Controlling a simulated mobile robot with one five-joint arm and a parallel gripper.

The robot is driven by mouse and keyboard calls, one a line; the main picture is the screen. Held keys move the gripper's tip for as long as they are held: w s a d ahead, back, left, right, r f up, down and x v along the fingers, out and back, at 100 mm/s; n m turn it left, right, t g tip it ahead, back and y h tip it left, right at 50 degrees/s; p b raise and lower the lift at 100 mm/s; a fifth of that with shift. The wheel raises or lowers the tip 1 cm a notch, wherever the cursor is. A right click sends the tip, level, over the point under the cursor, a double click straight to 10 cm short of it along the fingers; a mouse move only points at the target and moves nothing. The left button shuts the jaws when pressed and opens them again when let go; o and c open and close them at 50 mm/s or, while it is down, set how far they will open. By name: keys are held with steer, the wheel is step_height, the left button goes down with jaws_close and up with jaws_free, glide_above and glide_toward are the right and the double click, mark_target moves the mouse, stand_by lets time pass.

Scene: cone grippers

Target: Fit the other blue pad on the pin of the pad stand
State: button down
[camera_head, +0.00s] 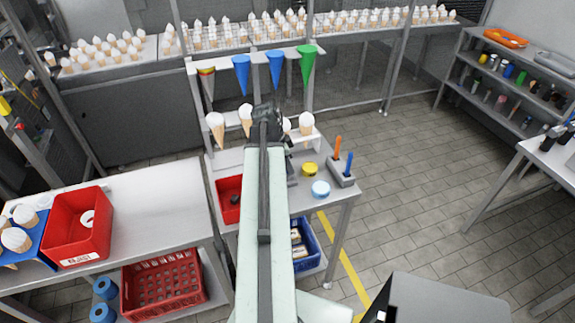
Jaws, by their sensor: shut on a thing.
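My gripper (267,118) is dark and shows from behind at the end of my raised arm, over the middle table. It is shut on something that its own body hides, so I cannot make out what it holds. I cannot tell which piece is the pad stand, and no pin shows clearly.
A rack (233,62) at the table's back holds coloured cones above and pale-topped cones below. A grey block (341,171) bears an orange and a blue upright handle. A red bin (228,198) stands left of my arm. Two blue round pieces (105,287) sit low left.

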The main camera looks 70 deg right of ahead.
steer(key=shift+f+b, duration=0.5)
stand_by(0.3)
steer(key=c, duration=0.7)
jaws_free()
steer(key=shift+r, duration=0.15)
steer(key=shift+r+p, duration=2.4)
steer(key=shift+p, duration=0.15)
